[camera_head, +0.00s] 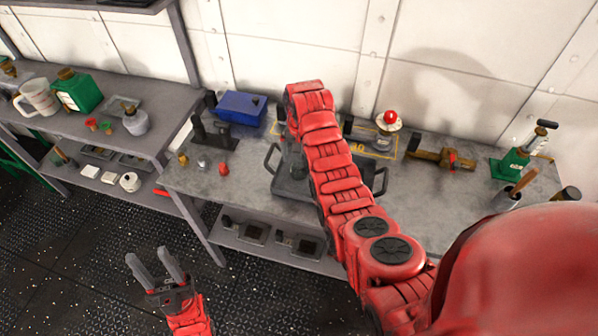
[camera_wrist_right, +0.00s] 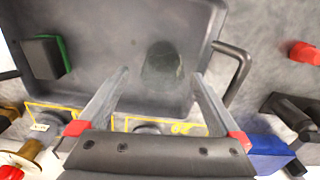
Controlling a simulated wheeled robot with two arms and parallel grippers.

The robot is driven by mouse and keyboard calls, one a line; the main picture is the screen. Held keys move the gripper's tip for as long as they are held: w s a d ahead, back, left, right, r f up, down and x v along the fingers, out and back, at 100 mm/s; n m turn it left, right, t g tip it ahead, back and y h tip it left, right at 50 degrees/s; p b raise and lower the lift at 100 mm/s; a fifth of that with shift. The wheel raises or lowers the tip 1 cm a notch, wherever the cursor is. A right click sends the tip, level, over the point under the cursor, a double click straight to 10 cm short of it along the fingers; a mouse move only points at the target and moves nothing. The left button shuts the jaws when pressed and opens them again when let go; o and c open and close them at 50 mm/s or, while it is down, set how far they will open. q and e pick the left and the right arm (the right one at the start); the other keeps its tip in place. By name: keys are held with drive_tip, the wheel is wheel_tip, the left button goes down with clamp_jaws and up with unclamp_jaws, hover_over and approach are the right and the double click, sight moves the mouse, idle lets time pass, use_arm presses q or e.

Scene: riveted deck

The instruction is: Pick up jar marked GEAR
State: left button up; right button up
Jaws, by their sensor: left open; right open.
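A dark, see-through jar (camera_wrist_right: 162,68) stands in the grey two-handled tray (camera_wrist_right: 110,95) in the right wrist view. No GEAR lettering can be read on it. My right gripper (camera_wrist_right: 161,78) is open and empty above the tray, its fingertips framing the jar; I cannot tell how far above it they are. In the head view the red right arm crosses the tray (camera_head: 291,188) and hides much of its inside, including most of that gripper. My left gripper (camera_head: 155,264) is open and empty, over the floor in front of the bench.
A dark block with a green edge (camera_wrist_right: 42,58) is also in the tray. Behind the tray are a blue box (camera_head: 241,108) and a red-topped container (camera_head: 386,128). A green pump-like tool (camera_head: 513,163) and brass fitting (camera_head: 440,159) stand right. A small red item (camera_head: 224,169) is left.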

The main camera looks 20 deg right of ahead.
sight(299, 167)
drive_tip(key=f, duration=0.1)
drive_tip(key=f+p, duration=0.2)
drive_tip(key=shift+s+a, duration=0.2)
drive_tip(key=shift+a, duration=0.05)
drive_tip(key=shift+w+f, duration=0.1)
drive_tip(key=shift+f, duration=0.65)
drive_tip(key=c, duration=1.5)
drive_tip(key=shift+r, duration=0.1)
